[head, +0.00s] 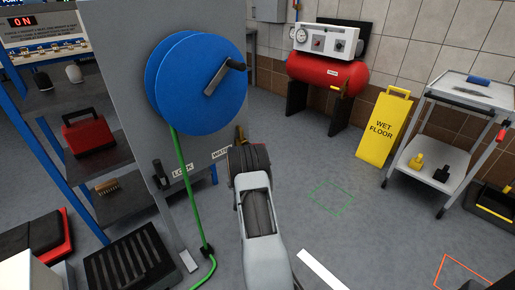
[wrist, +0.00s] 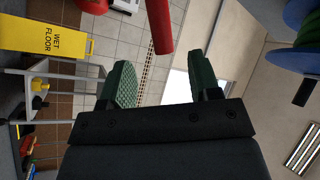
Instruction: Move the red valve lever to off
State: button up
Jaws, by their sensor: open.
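A red bar (wrist: 160,25), which looks like the valve lever, hangs down from the top of the wrist view. Its rounded lower end lies just beyond the gap between my fingertips, and no contact shows. My gripper (wrist: 157,75) is open with two green-padded fingers and nothing between them. In the head view my arm covers the place by the partly hidden WATER label (head: 222,153), and the lever and fingertips cannot be made out there.
A grey panel (head: 115,45) carries a blue hose reel (head: 195,85) with a crank and a green hose (head: 187,190). A red compressor tank (head: 325,72), a yellow wet floor sign (head: 384,128) and a cart (head: 475,92) stand right. Floor between is clear. A display (head: 22,22) reads ON.

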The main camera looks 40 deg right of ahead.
jog(key=b+x, duration=0.1)
jog(key=x, duration=0.9)
jog(key=shift+w+d, duration=0.1)
jog(key=shift+d, duration=0.05)
jog(key=shift+c, duration=0.2)
grip_shut()
